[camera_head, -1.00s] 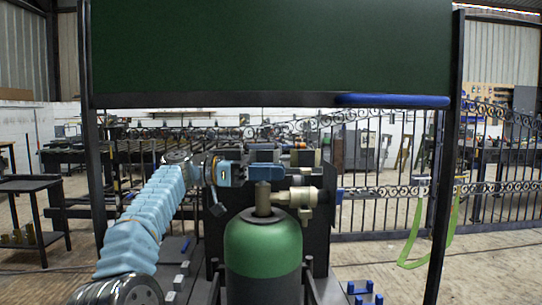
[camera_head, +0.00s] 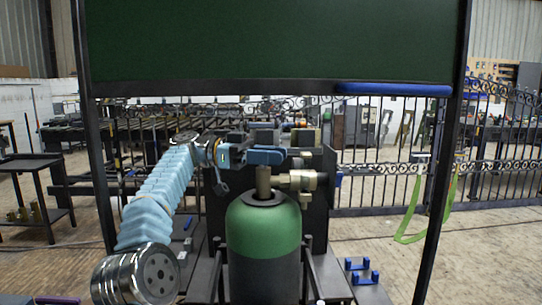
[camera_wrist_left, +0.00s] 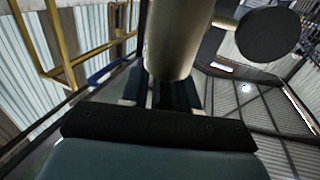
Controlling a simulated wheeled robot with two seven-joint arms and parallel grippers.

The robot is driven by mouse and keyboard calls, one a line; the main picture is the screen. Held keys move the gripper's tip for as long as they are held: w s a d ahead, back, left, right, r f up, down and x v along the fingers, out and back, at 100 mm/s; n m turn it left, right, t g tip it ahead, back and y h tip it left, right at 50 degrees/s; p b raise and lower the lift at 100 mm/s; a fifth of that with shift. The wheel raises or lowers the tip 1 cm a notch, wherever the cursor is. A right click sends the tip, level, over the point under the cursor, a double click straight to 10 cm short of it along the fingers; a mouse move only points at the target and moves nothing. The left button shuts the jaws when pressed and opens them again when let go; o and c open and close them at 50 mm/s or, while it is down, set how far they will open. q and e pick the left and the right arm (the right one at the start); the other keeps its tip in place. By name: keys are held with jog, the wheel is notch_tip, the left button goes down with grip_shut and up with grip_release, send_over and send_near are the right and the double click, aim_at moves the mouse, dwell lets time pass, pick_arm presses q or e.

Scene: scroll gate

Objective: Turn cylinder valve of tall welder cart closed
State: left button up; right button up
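The tall welder cart carries a dark cylinder with a green shoulder (camera_head: 263,228), upright in the middle of the head view. A brass valve stem (camera_head: 263,182) rises from its top, with a brass fitting (camera_head: 300,180) to the right. My left gripper (camera_head: 266,157) reaches in from the left with its blue finger at the stem's top; the valve's handle is hidden or cannot be made out there. In the left wrist view the brass stem (camera_wrist_left: 176,40) lies just beyond a dark finger pad (camera_wrist_left: 155,127). The finger gap is not clear. My right gripper is not in view.
A dark back panel (camera_head: 322,215) stands behind the cylinder. Blue brackets (camera_head: 362,272) sit low right.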

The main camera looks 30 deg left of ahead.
pick_arm(q)
jog(key=shift+o, duration=0.7)
